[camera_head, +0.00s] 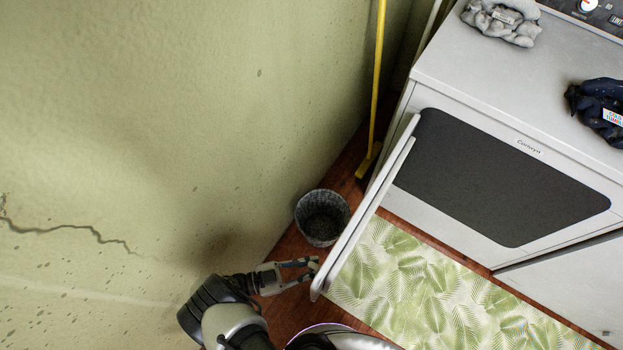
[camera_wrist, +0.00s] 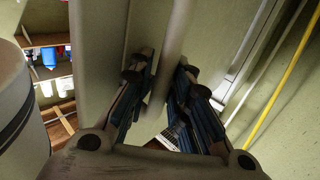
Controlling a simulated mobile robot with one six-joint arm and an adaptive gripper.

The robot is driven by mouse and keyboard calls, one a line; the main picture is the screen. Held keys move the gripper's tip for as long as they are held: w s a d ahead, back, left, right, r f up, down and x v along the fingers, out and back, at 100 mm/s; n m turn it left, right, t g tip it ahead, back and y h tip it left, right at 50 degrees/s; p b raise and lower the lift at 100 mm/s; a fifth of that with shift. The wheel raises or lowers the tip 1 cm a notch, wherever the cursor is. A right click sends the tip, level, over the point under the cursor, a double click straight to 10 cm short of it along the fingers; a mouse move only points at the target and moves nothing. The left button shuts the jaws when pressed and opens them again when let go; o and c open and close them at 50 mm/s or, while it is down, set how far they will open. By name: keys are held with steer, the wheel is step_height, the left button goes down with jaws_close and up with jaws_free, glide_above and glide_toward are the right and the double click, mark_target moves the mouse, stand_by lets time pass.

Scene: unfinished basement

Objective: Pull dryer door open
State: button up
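The white dryer (camera_head: 470,75) stands at the right in the head view. Its door (camera_head: 362,210) is swung out from the left side of the front, seen nearly edge-on, with a dark opening or panel (camera_head: 500,180) in the front beside it. My gripper (camera_head: 314,269) is at the free end of the door, on its left side, with its fingers parted. In the wrist view my gripper (camera_wrist: 162,85) has its two fingers apart, with the pale door (camera_wrist: 100,45) just beyond them. I cannot tell whether the fingertips touch the door.
A grey wastebasket (camera_head: 322,216) stands between the door and the green wall (camera_head: 170,120). A yellow broom (camera_head: 376,90) leans behind it. A leaf-patterned mat (camera_head: 420,285) lies before the dryer. Grey cloth (camera_head: 502,22) and dark cloth (camera_head: 600,108) lie on top.

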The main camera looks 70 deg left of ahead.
steer(key=shift+o, duration=0.3)
steer(key=shift+s+a, duration=0.1)
steer(key=shift+s, duration=0.05)
steer(key=s, duration=0.7)
steer(key=shift+r, duration=0.15)
stand_by(0.4)
